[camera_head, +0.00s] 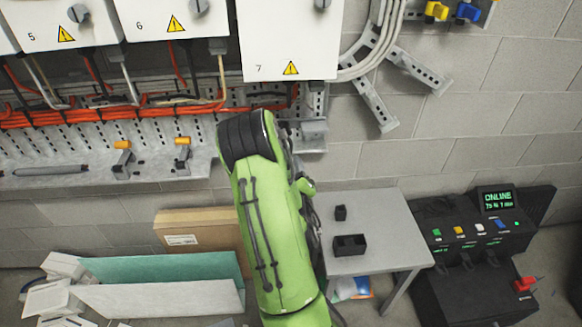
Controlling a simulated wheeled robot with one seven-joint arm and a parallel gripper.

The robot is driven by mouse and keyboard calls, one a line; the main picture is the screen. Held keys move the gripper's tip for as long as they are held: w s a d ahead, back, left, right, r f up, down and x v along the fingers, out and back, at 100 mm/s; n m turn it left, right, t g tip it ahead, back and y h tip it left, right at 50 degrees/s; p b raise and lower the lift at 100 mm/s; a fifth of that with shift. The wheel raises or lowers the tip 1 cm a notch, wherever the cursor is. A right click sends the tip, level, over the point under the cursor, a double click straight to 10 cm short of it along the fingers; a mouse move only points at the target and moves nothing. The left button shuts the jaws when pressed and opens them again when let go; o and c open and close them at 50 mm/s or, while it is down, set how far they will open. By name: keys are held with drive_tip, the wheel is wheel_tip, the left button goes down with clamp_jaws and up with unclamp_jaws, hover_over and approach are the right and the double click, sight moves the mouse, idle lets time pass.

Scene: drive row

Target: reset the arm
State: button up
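My green arm rises from the bottom middle of the picture, with a black ribbed section at its upper end and dark cables along it. More green and dark arm parts show close along its right side. I cannot make out my gripper or its fingers; the arm may hide them. The arm stands in front of the wall and left of a small grey table (385,215).
Numbered white cabinets (290,40), orange cables and a perforated tray (100,160) are behind and left of my arm. Two dark objects (350,245) sit on the table. A black console (470,240) reads ONLINE at right. Boards (160,300) lie lower left.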

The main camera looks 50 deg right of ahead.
idle(0.3)
drive_tip(key=w+a+r+m+y+p, duration=0.2)
drive_tip(key=w+a+r+y+p, duration=0.15)
drive_tip(key=w+a+r, duration=0.25)
drive_tip(key=a+r+n+g+y+p, duration=0.15)
drive_tip(key=a+r+y, duration=0.5)
drive_tip(key=a, duration=0.75)
drive_tip(key=s+a+r+n+g+y+p, duration=0.1)
drive_tip(key=s+a+r+g, duration=0.1)
drive_tip(key=s+a, duration=0.5)
drive_tip(key=s+a+r+n+g+y+p, duration=0.1)
drive_tip(key=s+a+r+g+y+p, duration=0.1)
drive_tip(key=s+a+r, duration=0.2)
drive_tip(key=s+a, duration=0.3)
drive_tip(key=s, duration=0.3)
drive_tip(key=shift+s+a+r+g+y, duration=0.15)
drive_tip(key=shift+s+r+g+y, duration=0.15)
drive_tip(key=shift+s+g, duration=0.1)
drive_tip(key=shift+n, duration=0.25)
